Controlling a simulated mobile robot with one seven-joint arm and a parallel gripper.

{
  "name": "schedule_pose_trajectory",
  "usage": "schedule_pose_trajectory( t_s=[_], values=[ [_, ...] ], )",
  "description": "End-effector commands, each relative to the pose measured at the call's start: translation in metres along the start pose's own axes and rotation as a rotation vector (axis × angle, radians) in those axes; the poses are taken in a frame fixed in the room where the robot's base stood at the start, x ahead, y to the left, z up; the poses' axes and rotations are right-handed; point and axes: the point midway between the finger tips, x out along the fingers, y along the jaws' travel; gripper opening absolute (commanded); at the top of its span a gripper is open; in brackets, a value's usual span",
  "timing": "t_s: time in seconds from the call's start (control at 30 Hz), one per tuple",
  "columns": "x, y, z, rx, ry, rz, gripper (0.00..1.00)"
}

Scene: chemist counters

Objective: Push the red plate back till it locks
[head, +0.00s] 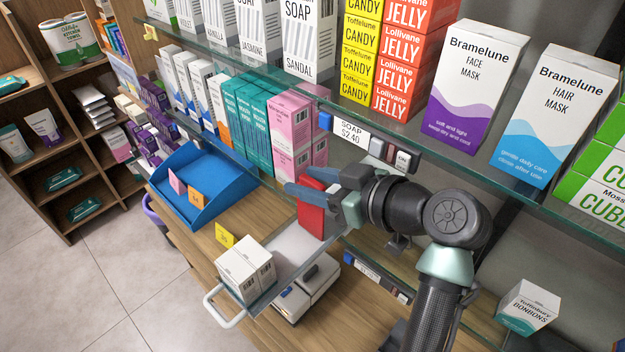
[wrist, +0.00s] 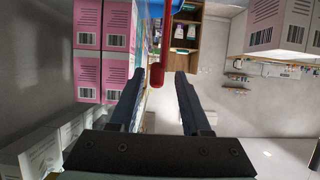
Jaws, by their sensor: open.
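The red plate (head: 311,219) stands upright on a narrow clear pull-out tray (head: 304,240) in the head view, behind two white boxes (head: 247,272) at the tray's front. My gripper (head: 299,182) is at the plate's upper part, and its fingers hide some of it. In the wrist view a red piece (wrist: 157,76), seemingly the plate's top, shows between the tips of my open gripper (wrist: 160,74). No finger is seen closed on it. I cannot tell whether a finger touches it. The plate's back side and any lock are hidden.
A glass shelf edge (head: 450,175) with several boxes runs above and behind my arm. Pink boxes (head: 292,125) stand close behind the gripper. A blue bin (head: 200,180) sits left of the tray. The tray's white handle (head: 222,308) juts out in front.

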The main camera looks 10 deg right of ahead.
Motion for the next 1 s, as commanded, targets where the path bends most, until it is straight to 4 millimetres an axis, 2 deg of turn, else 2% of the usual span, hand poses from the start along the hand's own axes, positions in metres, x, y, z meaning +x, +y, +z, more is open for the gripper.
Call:
schedule_pose_trajectory(
  t_s=[0.2, 0.33, 0.43, 0.8, 1.0],
  values=[
    [-0.002, 0.000, 0.001, -0.001, 0.001, 0.001, 0.47],
    [-0.013, 0.001, 0.003, -0.002, 0.003, 0.004, 0.47],
    [-0.031, 0.001, 0.005, -0.004, 0.003, 0.007, 0.47],
    [-0.111, 0.001, 0.037, 0.000, 0.001, 0.006, 0.47],
    [-0.135, 0.000, 0.044, 0.000, 0.001, 0.002, 0.47]
  ],
)
